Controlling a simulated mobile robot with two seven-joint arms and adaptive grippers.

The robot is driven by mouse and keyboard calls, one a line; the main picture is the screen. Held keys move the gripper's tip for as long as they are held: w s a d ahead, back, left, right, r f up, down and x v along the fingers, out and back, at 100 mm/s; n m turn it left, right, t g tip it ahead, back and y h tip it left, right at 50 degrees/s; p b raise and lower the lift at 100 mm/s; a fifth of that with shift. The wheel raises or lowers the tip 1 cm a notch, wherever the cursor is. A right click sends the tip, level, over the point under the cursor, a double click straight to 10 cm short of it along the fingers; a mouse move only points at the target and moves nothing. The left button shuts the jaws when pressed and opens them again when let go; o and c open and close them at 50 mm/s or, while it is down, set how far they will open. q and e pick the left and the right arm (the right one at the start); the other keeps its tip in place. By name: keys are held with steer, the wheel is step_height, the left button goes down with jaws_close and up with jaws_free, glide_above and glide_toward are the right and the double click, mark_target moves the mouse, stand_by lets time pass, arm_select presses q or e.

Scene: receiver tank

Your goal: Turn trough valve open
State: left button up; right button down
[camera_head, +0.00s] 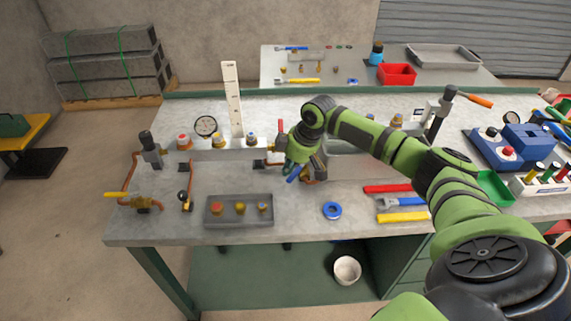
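A small valve with a blue handle (297,173) and copper piping sits at the front of the bench's middle. My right gripper (296,166) points down at this valve, its fingers close around or beside the handle. The wrist hides much of the valve, and I cannot tell whether the fingers touch it or how far they are closed. Another valve with a yellow lever (117,195) stands at the bench's left end on copper pipe. A grey trough (345,146) lies partly hidden behind my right arm. My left gripper is not in view.
A grey tray (238,223) with several fittings lies at the front left. A blue ring (332,210) and red, blue and yellow tools (404,216) lie right of it. A white upright scale (231,99) and a round gauge (206,126) stand behind. Bare bench lies between tray and ring.

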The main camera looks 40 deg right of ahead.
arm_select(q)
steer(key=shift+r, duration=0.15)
arm_select(e)
steer(key=shift+s+d, duration=0.1)
steer(key=shift+s, duration=0.1)
steer(key=shift+s+d+n+p, duration=0.15)
steer(key=shift+s+n+p, duration=0.3)
steer(key=shift+n, duration=0.25)
steer(key=n, duration=0.1)
steer(key=s+n+g+y, duration=0.1)
steer(key=shift+s+d+n, duration=0.15)
steer(key=shift+d+n, duration=0.1)
steer(key=shift+n, duration=0.05)
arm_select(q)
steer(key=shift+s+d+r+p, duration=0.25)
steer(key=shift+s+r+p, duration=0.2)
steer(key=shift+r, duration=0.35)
arm_select(e)
steer(key=shift+s+d+f, duration=0.1)
steer(key=shift+s+d, duration=0.2)
steer(key=shift+s, duration=0.1)
